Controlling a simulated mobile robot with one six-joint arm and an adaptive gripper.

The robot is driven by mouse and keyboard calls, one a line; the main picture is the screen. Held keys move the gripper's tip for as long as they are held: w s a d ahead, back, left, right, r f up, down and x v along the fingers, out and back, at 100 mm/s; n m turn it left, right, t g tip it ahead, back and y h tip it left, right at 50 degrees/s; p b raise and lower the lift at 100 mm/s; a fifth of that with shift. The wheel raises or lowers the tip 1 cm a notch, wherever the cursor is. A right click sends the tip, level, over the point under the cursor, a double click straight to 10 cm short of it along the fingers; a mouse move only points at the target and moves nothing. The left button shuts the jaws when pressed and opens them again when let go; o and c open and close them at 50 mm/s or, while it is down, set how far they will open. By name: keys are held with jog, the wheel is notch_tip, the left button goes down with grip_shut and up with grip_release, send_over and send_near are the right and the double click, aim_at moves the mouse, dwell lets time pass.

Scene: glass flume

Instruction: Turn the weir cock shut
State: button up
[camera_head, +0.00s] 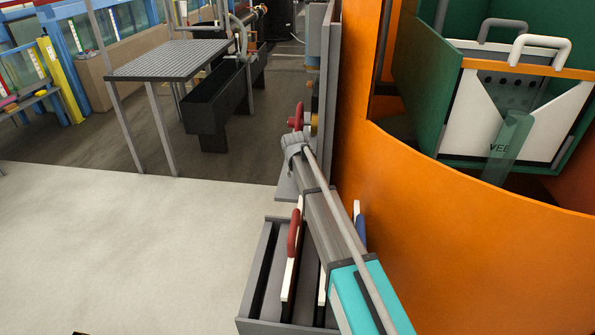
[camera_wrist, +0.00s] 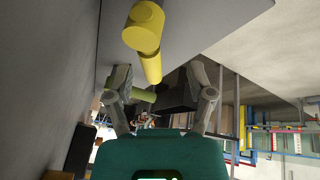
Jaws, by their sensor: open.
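My gripper (camera_wrist: 160,78) is open in the wrist view, with one finger on each side. A yellow pipe-like piece (camera_wrist: 152,66) with a thick round end (camera_wrist: 143,28) lies ahead and between the fingers, against a grey panel; the fingers are not closed on it. A dull yellow-green cylinder (camera_wrist: 143,95) lies lower, by the left finger. In the head view, a red handle (camera_head: 297,116) and a small yellow fitting (camera_head: 313,121) sit just beyond the far end of my arm. I cannot tell which of these is the weir cock.
A large orange curved wall (camera_head: 440,195) stands close on the right, with a white-fronted box (camera_head: 520,100) behind it. A grey rack (camera_head: 262,268) with a red-handled board (camera_head: 291,255) is below my arm. A mesh-topped table (camera_head: 168,60) stands farther off. Pale floor (camera_head: 110,245) is clear at left.

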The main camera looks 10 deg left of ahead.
jog(key=w, duration=0.3)
jog(key=shift+w+a, duration=0.1)
jog(key=shift+w, duration=0.05)
jog(key=shift+f+b, duration=0.55)
jog(key=shift+b+x, duration=0.8)
jog(key=shift+x, duration=0.1)
grip_shut()
